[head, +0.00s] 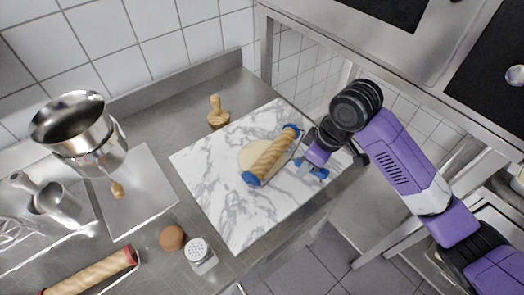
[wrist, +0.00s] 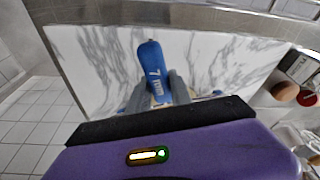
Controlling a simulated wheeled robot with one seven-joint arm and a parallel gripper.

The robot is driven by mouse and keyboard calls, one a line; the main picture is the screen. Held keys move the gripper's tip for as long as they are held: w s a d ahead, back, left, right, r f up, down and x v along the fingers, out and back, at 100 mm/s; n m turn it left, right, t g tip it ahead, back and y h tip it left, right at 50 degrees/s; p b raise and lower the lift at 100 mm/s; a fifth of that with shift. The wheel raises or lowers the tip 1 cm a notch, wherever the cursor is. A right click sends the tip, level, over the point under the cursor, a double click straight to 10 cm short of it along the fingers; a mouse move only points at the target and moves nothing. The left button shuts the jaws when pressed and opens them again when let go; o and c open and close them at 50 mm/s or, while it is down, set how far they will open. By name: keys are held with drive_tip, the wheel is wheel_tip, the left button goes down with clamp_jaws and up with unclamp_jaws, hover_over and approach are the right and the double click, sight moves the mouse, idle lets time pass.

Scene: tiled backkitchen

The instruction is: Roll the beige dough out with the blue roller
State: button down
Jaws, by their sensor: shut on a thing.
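The blue roller (head: 272,157), a ribbed wooden roller with blue end caps, lies across the beige dough (head: 250,152) on the white marble board (head: 215,205). The dough is a pale flat patch showing on the roller's left side; the rest is hidden under it. My gripper (head: 308,168) is at the roller's right side, low over the board, shut on the blue handle. In the wrist view a blue part of the roller marked "7 mm" (wrist: 152,72) stands between the fingers of my gripper (wrist: 155,98).
A wooden stamp (head: 217,114) stands behind the board. A red-ended roller (head: 95,272), a brown ball (head: 172,237) and a shaker (head: 200,255) are front left. Steel pots (head: 75,135) and a steel tray (head: 140,190) are left. The counter's edge is close on the right.

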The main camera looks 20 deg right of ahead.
drive_tip(key=v, duration=0.1)
drive_tip(key=p+v, duration=0.2)
drive_tip(key=shift+w+a+r, duration=0.2)
drive_tip(key=shift+w+r, duration=0.05)
drive_tip(key=shift+w, duration=0.1)
drive_tip(key=shift+w+v, duration=0.2)
drive_tip(key=shift+v, duration=0.85)
drive_tip(key=shift+a, duration=0.15)
